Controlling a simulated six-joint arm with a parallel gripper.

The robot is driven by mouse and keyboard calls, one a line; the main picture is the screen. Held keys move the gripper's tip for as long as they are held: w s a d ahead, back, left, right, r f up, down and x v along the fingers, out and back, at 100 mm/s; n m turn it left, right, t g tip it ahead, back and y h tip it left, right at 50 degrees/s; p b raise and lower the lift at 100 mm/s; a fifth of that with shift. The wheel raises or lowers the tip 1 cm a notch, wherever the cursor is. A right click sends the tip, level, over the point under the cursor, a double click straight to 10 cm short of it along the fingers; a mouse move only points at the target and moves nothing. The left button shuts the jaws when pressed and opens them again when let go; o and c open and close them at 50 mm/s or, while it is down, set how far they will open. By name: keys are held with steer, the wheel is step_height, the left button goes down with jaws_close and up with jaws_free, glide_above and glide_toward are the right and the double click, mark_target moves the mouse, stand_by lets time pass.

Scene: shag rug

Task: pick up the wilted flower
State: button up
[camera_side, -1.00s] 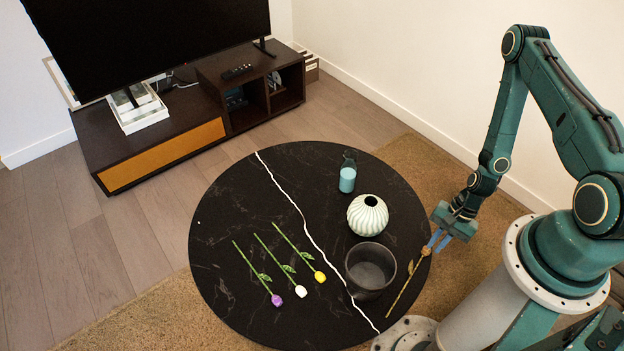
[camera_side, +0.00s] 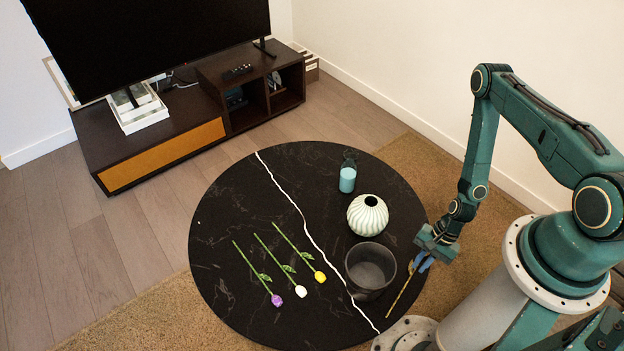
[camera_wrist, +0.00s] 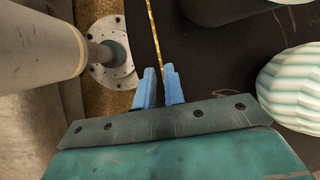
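The wilted flower (camera_side: 400,293) is a thin brownish-yellow stem lying near the right edge of the round black table (camera_side: 230,200). Its upper end is hidden by my gripper (camera_side: 421,264) in the side view. In the wrist view the stem (camera_wrist: 155,28) runs down from the top edge to the gap between my blue fingertips (camera_wrist: 159,72). The fingers are apart, with the stem lined up between them. I cannot tell whether they touch it or how high they are above it.
A dark round pot (camera_side: 370,270) stands just left of the wilted flower. A ribbed pale vase (camera_side: 367,216) and a blue bottle (camera_side: 347,178) stand farther back. Purple (camera_side: 276,300), white (camera_side: 300,291) and yellow (camera_side: 319,276) tulips lie left of the white vein.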

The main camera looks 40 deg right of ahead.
mark_target(409, 280)
steer(key=shift+f, duration=0.1)
steer(key=shift+x, duration=2.55)
jaws_close()
step_height(409, 280, up, 20)
stand_by(0.5)
